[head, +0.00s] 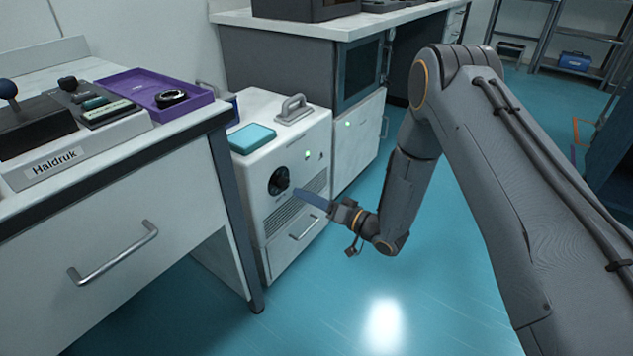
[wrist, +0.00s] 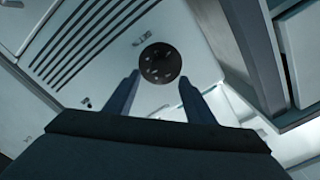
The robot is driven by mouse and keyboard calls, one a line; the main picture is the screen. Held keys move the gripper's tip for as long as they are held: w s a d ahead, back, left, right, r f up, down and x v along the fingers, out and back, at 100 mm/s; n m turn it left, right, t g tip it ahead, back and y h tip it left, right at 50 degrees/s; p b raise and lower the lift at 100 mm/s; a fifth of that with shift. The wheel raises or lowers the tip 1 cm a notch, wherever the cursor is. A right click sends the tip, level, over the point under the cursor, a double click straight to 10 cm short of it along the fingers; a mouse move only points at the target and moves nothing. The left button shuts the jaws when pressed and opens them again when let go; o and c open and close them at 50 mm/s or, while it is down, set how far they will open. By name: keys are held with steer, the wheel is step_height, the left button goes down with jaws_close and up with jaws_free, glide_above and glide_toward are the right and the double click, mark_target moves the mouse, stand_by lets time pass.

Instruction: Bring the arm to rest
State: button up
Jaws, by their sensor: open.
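My arm (head: 410,190) reaches out from the right in the head view and bends down in front of a white cabinet unit (head: 318,128). My gripper (head: 312,198) is at the arm's end, pointing left toward the unit's black round knob (head: 280,180). In the wrist view, the two fingers of my gripper (wrist: 158,98) stand apart with nothing between them. The knob (wrist: 160,63) shows beyond the fingertips, between them in the picture. The fingers look apart from the knob, though the exact gap is hard to tell.
A bench (head: 110,165) with a "Haldruk" device (head: 62,165) and a purple tray (head: 135,85) stands at the left, close to the unit. A teal pad (head: 252,138) and a grey handle (head: 294,108) top the unit. The teal floor (head: 330,290) below my arm is clear.

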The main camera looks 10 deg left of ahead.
steer(key=w+d+r+t+h, duration=0.1)
steer(key=w+r+h, duration=0.2)
steer(key=r+h, duration=0.3)
steer(key=s+d+r+h, duration=0.5)
steer(key=d, duration=0.1)
steer(key=s+d+r+g+h, duration=0.2)
steer(key=s+d+r+g, duration=0.15)
steer(key=s, duration=0.65)
steer(key=s+d+r+n+g+h, duration=0.15)
steer(key=s+d, duration=0.35)
steer(key=s, duration=0.5)
steer(key=s+d+r+g+h, duration=0.25)
steer(key=s+d, duration=0.25)
steer(key=s, duration=0.5)
steer(key=d+r+m+p, duration=0.3)
steer(key=d+r+p, duration=0.5)
steer(key=r+p, duration=0.3)
steer(key=s+d+r+m+p, duration=0.1)
steer(key=d+r+m+p, duration=0.2)
steer(key=d+r+p, duration=0.6)
step_height(320, 180, up, 2)
steer(key=p, duration=0.5)
steer(key=shift+r+p, duration=0.15)
steer(key=shift+p, duration=0.2)
steer(key=shift+s+g, duration=0.1)
steer(key=shift+g, duration=0.15)
